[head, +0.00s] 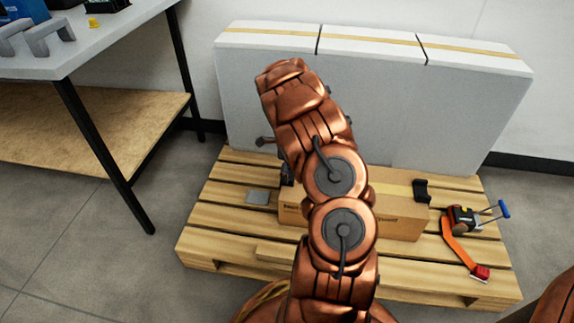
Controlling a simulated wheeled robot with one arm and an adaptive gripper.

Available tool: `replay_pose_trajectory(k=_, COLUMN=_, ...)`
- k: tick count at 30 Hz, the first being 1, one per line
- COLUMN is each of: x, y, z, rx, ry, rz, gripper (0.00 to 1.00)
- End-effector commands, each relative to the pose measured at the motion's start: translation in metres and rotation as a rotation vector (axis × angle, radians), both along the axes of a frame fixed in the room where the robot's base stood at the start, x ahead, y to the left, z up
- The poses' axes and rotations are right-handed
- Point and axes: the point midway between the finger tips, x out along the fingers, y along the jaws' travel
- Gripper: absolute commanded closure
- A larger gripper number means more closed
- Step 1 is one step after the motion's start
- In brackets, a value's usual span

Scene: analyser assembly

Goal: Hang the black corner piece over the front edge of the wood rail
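A small black corner piece (421,191) sits at the right end of the cardboard box (401,221), against its upper edge. The box lies on the wooden pallet. A pale wood rail (274,253) shows at the pallet's front, left of my arm; its right part is hidden behind the arm. My copper-coloured arm rises through the middle of the head view and bends over at the top. My gripper is mostly hidden behind the arm; a dark part of it (285,172) seems to show near the box's left end. Its fingers cannot be made out.
The pallet (222,218) also carries a flat grey plate (258,196) and an orange strap with a ratchet (462,218) at the right. Large white blocks (400,110) stand at the back. A workbench (100,45) stands at the left, with free grey floor before it.

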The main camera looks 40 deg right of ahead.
Motion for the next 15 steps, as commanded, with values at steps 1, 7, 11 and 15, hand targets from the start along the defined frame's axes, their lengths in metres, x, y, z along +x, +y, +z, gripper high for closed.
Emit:
replay_pose_trajectory(k=1, x=-0.0004, y=-0.0004, z=-0.0081, rx=-0.001, ry=0.001, rz=0.0, gripper=0.0)
replay_pose_trajectory(k=7, x=0.0002, y=-0.0003, z=-0.0163, rx=0.0, ry=-0.001, rz=0.0, gripper=0.0)
replay_pose_trajectory(k=11, x=0.0002, y=-0.0003, z=-0.0158, rx=0.0, ry=-0.001, rz=0.0, gripper=0.0)
replay_pose_trajectory(k=15, x=0.0002, y=-0.0002, z=-0.0158, rx=0.0, ry=-0.001, rz=0.0, gripper=0.08)
